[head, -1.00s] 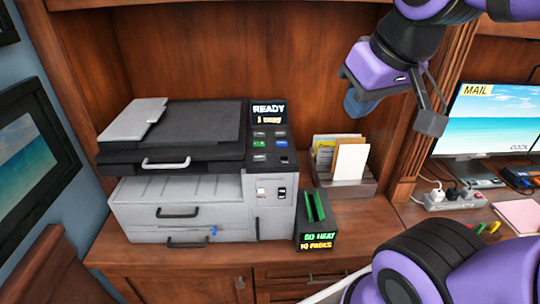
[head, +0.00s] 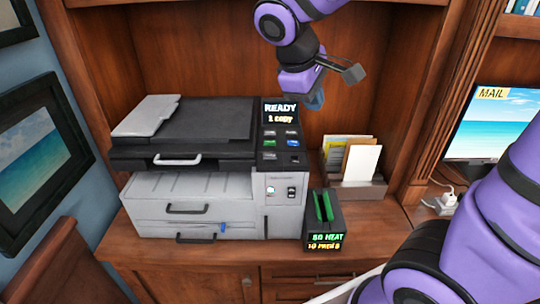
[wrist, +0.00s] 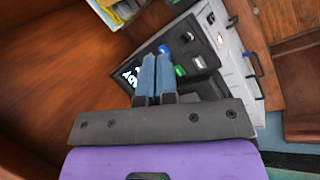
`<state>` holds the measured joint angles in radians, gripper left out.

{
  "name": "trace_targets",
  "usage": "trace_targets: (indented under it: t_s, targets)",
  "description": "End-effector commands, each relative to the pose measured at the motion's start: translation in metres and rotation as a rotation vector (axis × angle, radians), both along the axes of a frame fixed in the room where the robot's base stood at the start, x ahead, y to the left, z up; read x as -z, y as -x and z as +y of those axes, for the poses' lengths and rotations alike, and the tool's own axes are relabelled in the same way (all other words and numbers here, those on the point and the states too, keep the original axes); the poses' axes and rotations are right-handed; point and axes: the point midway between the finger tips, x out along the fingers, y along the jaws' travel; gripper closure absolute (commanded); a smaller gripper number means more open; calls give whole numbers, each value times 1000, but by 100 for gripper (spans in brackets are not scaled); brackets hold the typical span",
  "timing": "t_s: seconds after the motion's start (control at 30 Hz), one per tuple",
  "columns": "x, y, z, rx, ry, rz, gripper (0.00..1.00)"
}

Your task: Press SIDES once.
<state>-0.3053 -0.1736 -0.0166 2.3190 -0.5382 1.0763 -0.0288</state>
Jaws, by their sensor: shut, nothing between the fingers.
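The grey and black printer (head: 205,190) stands on the wooden counter. Its control panel (head: 281,148) holds several small buttons under a screen (head: 281,113) reading READY, 1 copy. The button labels are too small to read, so I cannot tell which one is SIDES. My gripper (head: 315,100) is shut and empty, in the air above and to the right of the panel. In the wrist view the blue fingers (wrist: 156,60) are together, pointing towards the panel, with a blue button (wrist: 163,49) and a green button (wrist: 180,70) close beside the tips in the picture.
A small black box (head: 323,228) with green slots stands right of the printer. A paper holder (head: 362,188) stands behind it. The bookcase's wooden upright (head: 435,100) is to the right, with a monitor (head: 492,125) beyond it.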

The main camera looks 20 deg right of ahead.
Motion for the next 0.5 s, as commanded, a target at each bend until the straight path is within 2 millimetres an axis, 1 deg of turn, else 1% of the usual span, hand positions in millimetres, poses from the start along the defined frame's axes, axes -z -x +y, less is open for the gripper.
trace_targets:
  t_s: [0.03,0.2,0.33,0.4,0.5]
  targets:
    - [9,-13,7,-47,51,35,100]
    - [31,-50,28,-185,212,115,100]
    - [44,-70,42,-266,306,153,100]
    - [50,-78,48,-298,340,165,100]
    - [54,-84,53,-323,372,176,100]
